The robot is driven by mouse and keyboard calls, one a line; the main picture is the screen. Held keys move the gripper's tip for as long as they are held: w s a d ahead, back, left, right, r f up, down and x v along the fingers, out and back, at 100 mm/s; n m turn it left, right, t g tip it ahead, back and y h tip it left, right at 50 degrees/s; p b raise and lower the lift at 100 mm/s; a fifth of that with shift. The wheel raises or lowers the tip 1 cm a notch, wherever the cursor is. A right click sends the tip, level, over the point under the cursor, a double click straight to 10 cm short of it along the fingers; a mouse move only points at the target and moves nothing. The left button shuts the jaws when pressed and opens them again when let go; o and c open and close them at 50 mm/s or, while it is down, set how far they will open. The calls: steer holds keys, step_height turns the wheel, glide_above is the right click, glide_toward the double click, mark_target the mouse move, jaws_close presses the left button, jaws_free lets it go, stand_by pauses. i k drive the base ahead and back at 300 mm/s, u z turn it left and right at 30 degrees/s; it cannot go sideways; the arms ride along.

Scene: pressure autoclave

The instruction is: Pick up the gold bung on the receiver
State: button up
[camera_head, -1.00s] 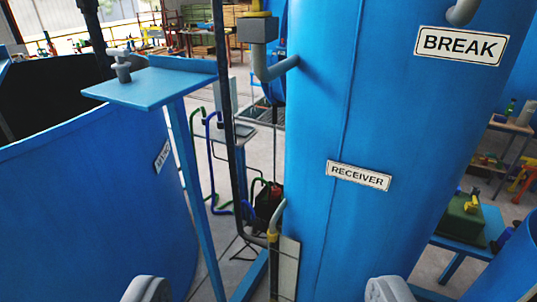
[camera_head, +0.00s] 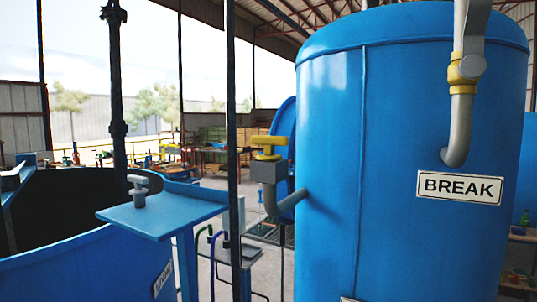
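The tall blue tank (camera_head: 415,95) fills the right half of the view. It bears the BREAK sign (camera_head: 459,187), and only the top edge of a second sign, the one lettered RECEIVER earlier, shows at the bottom edge. A bent grey pipe (camera_head: 460,125) comes out of the tank above BREAK, with a yellow-gold collar (camera_head: 463,70) under a grey fitting (camera_head: 475,22). I cannot tell whether this collar is the gold bung. A yellow valve handle (camera_head: 268,145) tops a grey box and elbow pipe on the tank's left. My gripper is not in view.
Benches and shelves stand far behind.

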mark_target(270, 142)
steer(key=k, duration=1.3)
steer(key=u, duration=0.25)
steer(key=i, duration=1.1)
steer(key=u, duration=0.45)
steer(key=i, duration=0.7)
steer(key=u, duration=0.05)
